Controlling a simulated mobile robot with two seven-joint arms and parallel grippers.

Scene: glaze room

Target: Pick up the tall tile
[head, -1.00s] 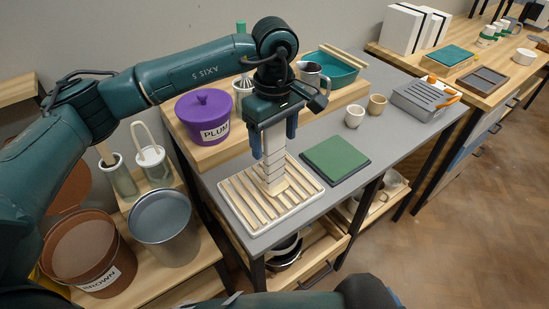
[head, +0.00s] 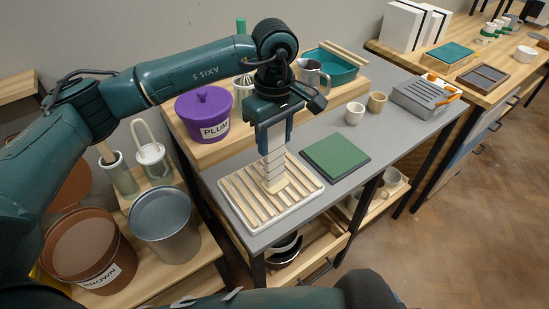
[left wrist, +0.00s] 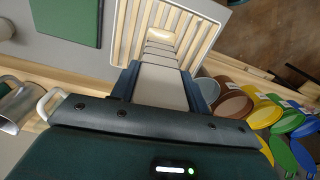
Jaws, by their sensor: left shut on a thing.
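The tall tile (head: 275,170) is pale, with grooves across it and a wider cream foot, and stands upright on the slatted wooden rack (head: 233,200). My left gripper (head: 275,146) comes down from above and is shut on the tile's upper part, one finger on each side. In the left wrist view the tile (left wrist: 160,72) runs from between the fingers of my left gripper (left wrist: 163,85) down to its foot, over the slats of the rack (left wrist: 205,30). The foot appears to rest on the slats. The tile's top is hidden by the gripper. My right gripper does not show.
A green board (head: 336,158) lies right of the rack, with two small cups (head: 355,113) behind. A purple PLUM pot (head: 203,115) and a teal basin (head: 335,68) stand on the raised shelf. Buckets (head: 165,225) stand lower left. Grey table is bare around the cups.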

